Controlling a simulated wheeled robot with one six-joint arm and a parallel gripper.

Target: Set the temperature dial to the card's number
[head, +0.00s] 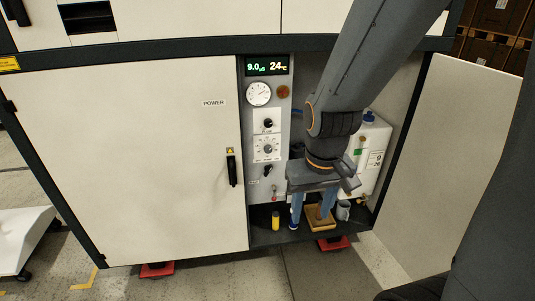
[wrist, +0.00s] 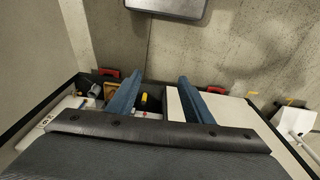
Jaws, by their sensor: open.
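On the grey panel inside the open cabinet bay, a round dial with a scale (head: 267,149) sits below a smaller black knob (head: 267,124). Neither dial's setting is legible. The display (head: 268,66) above reads 9.0 and 24 °C. A small white label or card (head: 375,160) is on the white canister at the right; its print is too small to read surely. My gripper (head: 310,219) points down in front of the bay, right of and below the dials, its blue fingers apart and empty. The fingers also show in the wrist view (wrist: 160,82); no dial is visible there.
A yellow cylinder (head: 275,220), a wooden tray (head: 319,219) and a grey cup (head: 343,210) stand low in the bay. The closed left door (head: 130,150) has a black handle (head: 231,169). The right door (head: 460,160) stands open. Floor in front is clear.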

